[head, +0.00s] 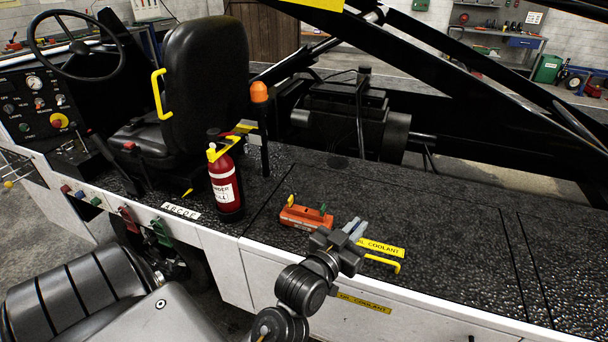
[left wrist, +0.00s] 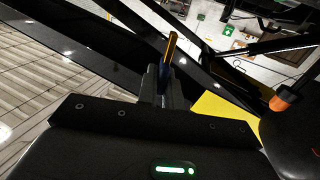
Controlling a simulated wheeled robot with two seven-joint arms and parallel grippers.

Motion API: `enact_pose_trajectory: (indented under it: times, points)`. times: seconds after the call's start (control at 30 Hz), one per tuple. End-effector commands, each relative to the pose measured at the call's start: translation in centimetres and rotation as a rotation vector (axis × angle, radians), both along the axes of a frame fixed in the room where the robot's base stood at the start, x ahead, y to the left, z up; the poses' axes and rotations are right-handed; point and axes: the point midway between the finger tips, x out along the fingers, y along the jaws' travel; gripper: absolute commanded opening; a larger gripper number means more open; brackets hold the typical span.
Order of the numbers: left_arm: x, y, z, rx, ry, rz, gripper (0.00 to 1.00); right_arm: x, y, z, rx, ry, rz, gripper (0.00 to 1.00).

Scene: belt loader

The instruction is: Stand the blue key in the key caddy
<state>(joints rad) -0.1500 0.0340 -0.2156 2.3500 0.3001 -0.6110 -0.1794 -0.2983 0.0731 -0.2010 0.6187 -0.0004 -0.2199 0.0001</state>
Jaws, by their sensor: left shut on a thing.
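The key caddy (head: 305,218) is a small orange-red block on the black deck, with a yellow item (head: 291,200) and a green item (head: 323,208) standing up at it. My left gripper (head: 356,229) is just right of the caddy and overlaps its right end in the head view. In the left wrist view the left gripper (left wrist: 167,76) is shut on a slim dark blue piece with an orange-yellow edge, the blue key (left wrist: 168,55). The key cannot be made out clearly in the head view. My right gripper is not in view.
A red fire extinguisher (head: 225,185) stands left of the caddy, with the black seat (head: 205,85) behind it. A yellow coolant label (head: 381,247) and a yellow handle (head: 384,262) lie right of the gripper. The deck farther right is clear.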

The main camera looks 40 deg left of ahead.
Motion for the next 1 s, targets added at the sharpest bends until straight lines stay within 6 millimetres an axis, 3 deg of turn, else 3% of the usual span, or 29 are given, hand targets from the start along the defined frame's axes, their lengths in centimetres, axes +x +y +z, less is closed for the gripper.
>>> enact_pose_trajectory:
  times: [0.03,0.2,0.4,0.5,0.7,1.0]
  points:
    - [1.3,1.5,0.3,0.012,0.008,0.028,0.00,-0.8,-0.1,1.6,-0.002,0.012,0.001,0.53]
    - [5.9,8.7,-1.5,0.024,0.018,0.140,0.00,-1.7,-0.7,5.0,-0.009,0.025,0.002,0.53]
    - [9.1,17.0,-2.8,0.013,0.006,0.248,0.00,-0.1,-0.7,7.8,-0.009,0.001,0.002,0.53]
    - [9.8,19.9,-3.1,0.005,-0.001,0.281,0.00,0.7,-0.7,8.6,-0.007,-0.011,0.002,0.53]
    - [10.3,22.3,-3.5,-0.005,-0.009,0.309,0.00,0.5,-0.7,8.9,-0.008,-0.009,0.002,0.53]
    - [10.3,22.3,-3.6,-0.006,-0.010,0.310,0.00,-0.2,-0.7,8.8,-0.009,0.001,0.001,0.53]
